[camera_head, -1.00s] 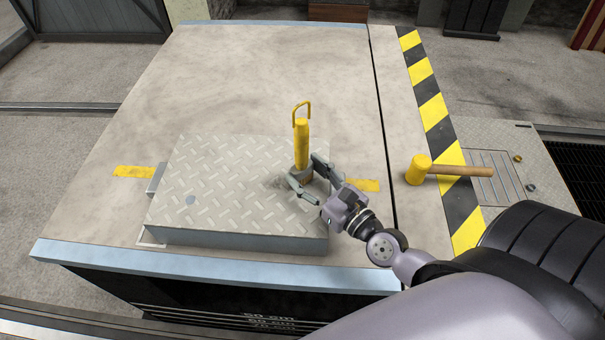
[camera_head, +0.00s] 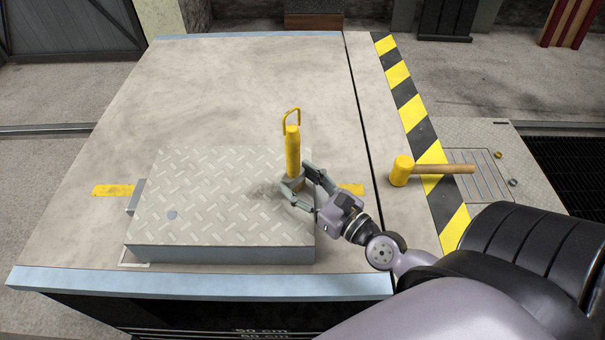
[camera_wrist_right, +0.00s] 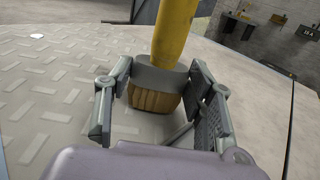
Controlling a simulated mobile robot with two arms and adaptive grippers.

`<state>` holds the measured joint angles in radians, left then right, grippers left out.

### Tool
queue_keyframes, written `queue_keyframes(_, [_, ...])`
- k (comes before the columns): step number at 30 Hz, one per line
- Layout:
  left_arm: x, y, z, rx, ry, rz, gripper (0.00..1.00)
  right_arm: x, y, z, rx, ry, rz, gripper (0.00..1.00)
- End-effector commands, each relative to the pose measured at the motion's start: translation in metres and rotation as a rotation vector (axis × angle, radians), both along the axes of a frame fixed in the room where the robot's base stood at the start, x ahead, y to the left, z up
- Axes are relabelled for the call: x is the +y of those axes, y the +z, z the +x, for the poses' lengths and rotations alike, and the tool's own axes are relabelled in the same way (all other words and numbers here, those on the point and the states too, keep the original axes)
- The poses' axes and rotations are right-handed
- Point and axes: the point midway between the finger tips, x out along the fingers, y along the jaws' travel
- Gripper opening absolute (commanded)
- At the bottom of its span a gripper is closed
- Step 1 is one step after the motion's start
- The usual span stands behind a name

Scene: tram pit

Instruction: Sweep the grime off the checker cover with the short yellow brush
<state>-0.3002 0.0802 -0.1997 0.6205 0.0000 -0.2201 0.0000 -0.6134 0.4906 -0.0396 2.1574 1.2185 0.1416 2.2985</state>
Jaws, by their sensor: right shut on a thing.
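The checker cover (camera_head: 215,225) is a raised grey tread plate on the worktop. A faint dark smudge of grime (camera_head: 262,190) shows on it just left of the brush. The short yellow brush (camera_head: 292,152) stands upright near the cover's right edge, with a yellow handle and a hooked loop on top. The wrist view shows its grey collar and brown bristles (camera_wrist_right: 155,98); whether the bristle tips touch the plate is hard to tell. My right gripper (camera_head: 297,188) is shut on the brush low down, its fingers on either side of the head. My left gripper is out of view.
A yellow-headed mallet (camera_head: 400,171) with a wooden handle lies to the right, across the black-and-yellow striped strip (camera_head: 420,130). Yellow marks (camera_head: 112,191) lie beside the cover. The worktop (camera_head: 230,90) behind the cover is clear.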

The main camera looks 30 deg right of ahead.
Motion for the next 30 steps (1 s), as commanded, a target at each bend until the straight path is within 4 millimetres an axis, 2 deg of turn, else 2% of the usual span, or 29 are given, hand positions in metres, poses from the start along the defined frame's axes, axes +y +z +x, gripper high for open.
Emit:
queue_keyframes(12, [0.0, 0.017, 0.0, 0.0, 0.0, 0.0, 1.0, 0.017, 0.003, 0.011, 0.004, 0.002, 0.002, 0.2])
queue_keyframes(30, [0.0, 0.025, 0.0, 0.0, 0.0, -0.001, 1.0, 0.037, 0.001, 0.024, 0.002, 0.002, 0.003, 0.2])
